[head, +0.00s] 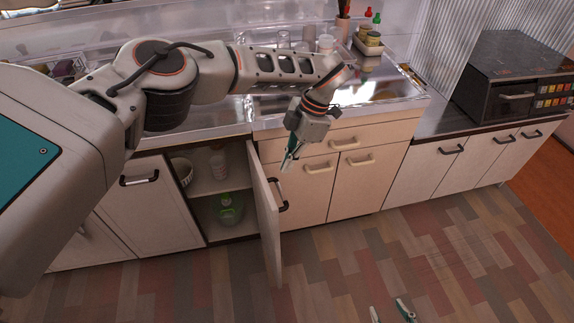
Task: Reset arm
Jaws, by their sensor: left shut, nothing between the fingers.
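My left arm reaches in from the left across the counter. Its gripper (287,164) points down in front of the beige cabinet fronts, just above and right of the open cabinet door. Its fingers are together, with nothing seen between them. My right gripper (390,310) shows only as two fingertips at the bottom edge, over the floor. The tips are apart with nothing between them, and the rest of that arm is out of the picture.
An open cabinet door (266,225) juts out below my left gripper. Inside the cabinet are a green bottle (229,208), a white container (218,165) and a bowl (181,171). A dark oven (515,85) stands at the right. The wooden floor (340,260) is clear.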

